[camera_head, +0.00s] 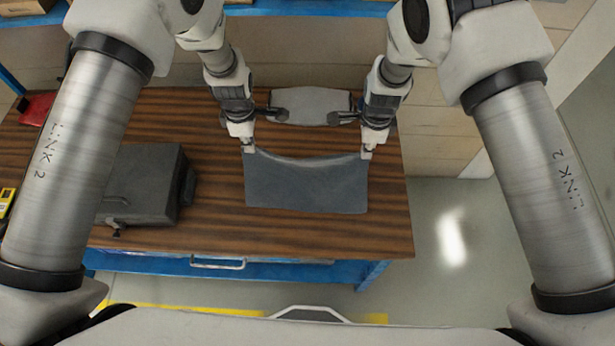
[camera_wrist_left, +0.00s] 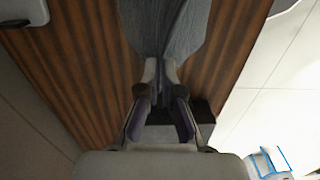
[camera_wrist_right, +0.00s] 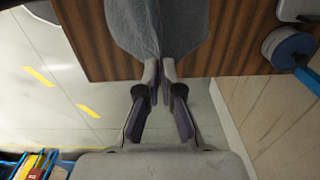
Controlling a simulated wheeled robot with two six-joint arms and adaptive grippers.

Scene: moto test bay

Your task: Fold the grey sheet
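The grey sheet (camera_head: 306,188) lies on the right part of the wooden table, its far edge raised and sagging between my two grippers. My left gripper (camera_head: 249,149) is shut on the far left corner. In the left wrist view its fingers (camera_wrist_left: 160,75) pinch the sheet (camera_wrist_left: 162,28). My right gripper (camera_head: 366,154) is shut on the far right corner. In the right wrist view its fingers (camera_wrist_right: 159,75) pinch the sheet (camera_wrist_right: 160,27). The near part of the sheet looks flat on the table.
A dark grey case (camera_head: 143,184) stands on the wooden table (camera_head: 300,232), left of the sheet. A light grey rounded object (camera_head: 310,106) lies behind the sheet, between my arms. A red item (camera_head: 37,108) and a yellow device (camera_head: 6,201) are at the far left. Table shows bare in front of the sheet.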

